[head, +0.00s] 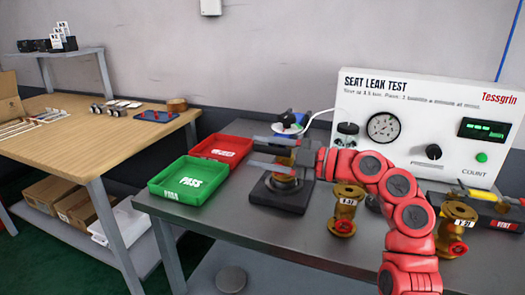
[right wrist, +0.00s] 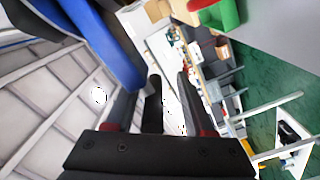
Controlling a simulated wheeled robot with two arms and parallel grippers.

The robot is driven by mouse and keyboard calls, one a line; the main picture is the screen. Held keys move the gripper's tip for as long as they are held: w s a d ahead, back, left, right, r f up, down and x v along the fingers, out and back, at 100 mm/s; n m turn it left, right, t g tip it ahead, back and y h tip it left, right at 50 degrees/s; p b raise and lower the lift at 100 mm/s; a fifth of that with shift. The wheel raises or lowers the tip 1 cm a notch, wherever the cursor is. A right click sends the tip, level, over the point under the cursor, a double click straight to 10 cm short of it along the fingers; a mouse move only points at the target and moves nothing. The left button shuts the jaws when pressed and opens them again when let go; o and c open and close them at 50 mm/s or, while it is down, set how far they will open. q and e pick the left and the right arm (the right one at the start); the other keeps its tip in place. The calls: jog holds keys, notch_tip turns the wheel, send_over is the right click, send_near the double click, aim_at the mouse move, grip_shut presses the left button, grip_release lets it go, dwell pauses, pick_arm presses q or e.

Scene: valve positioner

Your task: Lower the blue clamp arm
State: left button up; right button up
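The clamp fixture stands on the grey bench, with a black base (head: 281,198) and a brass valve (head: 284,180) in it. The blue clamp arm (head: 291,117) shows at the top of the fixture, above and behind my right gripper, partly hidden. It looks raised. In the right wrist view a large blue bar (right wrist: 112,45) fills the upper left, close to the camera and beside the fingers. My right gripper (head: 268,152) reaches left across the fixture. Its fingers are apart, with nothing seen between them, also in the right wrist view (right wrist: 168,105). My left gripper is out of view.
A green PASS tray (head: 190,199) and a red tray (head: 222,138) sit left of the fixture. The seat leak test panel (head: 385,160) stands behind right. Brass valves (head: 344,205) (head: 456,222) stand near my right arm. A wooden table (head: 70,150) is at left.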

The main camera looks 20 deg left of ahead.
jog(key=shift+r, duration=0.1)
jog(key=shift+d, duration=0.1)
jog(key=d+p, duration=0.1)
jog(key=d, duration=0.6)
jog(key=shift+s+d, duration=0.15)
